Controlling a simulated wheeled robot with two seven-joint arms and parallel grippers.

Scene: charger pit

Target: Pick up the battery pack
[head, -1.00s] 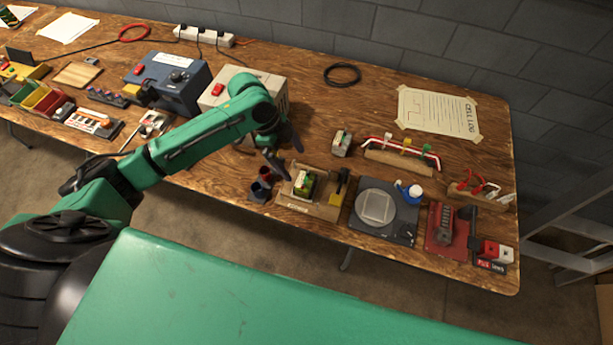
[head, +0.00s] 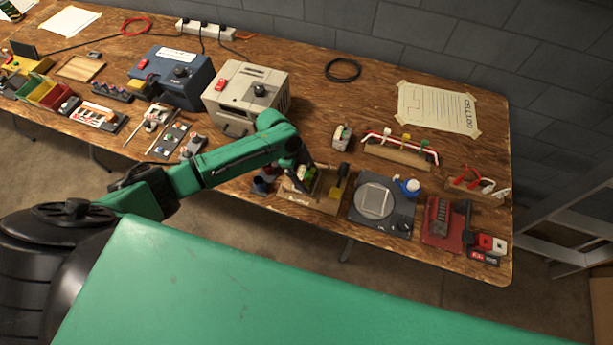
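A small battery pack (head: 309,174) with green and yellow parts sits in a shallow wooden tray (head: 315,205) near the table's front edge, partly hidden by my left gripper. My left gripper (head: 301,179) reaches in from the left and is down at the tray, over the left side of the pack. Its fingers are dark and small here, and I cannot tell whether they are open or touch the pack. My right gripper is not in view.
Dark cups (head: 264,184) stand left of the tray, a scale (head: 383,209) right of it. A beige power box (head: 245,98) stands behind my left arm. The back middle is mostly clear.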

